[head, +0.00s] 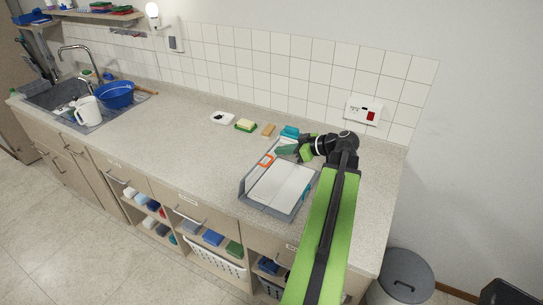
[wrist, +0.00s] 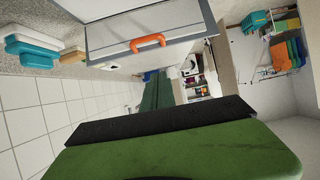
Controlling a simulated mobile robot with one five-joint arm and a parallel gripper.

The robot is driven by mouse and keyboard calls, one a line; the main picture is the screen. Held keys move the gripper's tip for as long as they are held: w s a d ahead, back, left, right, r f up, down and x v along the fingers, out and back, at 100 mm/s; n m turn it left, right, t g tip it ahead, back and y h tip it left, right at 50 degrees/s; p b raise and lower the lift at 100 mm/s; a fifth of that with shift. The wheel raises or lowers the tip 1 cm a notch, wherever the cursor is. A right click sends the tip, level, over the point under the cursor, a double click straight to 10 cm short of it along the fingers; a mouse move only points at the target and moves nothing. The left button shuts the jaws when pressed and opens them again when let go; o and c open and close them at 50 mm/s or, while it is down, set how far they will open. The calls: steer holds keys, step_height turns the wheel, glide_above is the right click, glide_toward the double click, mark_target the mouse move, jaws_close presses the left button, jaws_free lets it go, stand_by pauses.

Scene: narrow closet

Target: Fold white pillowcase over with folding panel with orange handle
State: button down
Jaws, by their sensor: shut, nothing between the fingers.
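A grey folding board (head: 243,190) with raised edges lies on the counter. A flat white surface (head: 285,186) fills most of it, with a seam across; I cannot tell clearly where white pillowcase and panel meet. The orange handle (head: 266,160) is at the board's back left edge. In the wrist view the orange handle (wrist: 148,42) sits on the edge of a pale panel (wrist: 130,10). My gripper (head: 287,148) is just behind the board, right of the handle and apart from it. It is shut and empty.
Behind the board are a teal item (head: 290,132), a tan block (head: 268,130), a green-and-yellow sponge (head: 246,125) and a white dish (head: 222,118). A blue bowl (head: 116,95) and white jug (head: 87,110) stand by the sink. The counter left of the board is clear.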

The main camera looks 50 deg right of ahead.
mark_target(262, 159)
steer(key=w+f+b, duration=0.2)
steer(key=f+b, duration=0.1)
steer(key=w+f+b, duration=0.3)
steer(key=b, duration=0.1)
steer(key=shift+w+a+f, duration=0.15)
steer(key=shift+w+f, duration=0.05)
steer(key=shift+f, duration=0.05)
steer(key=shift+s, duration=0.15)
stand_by(0.3)
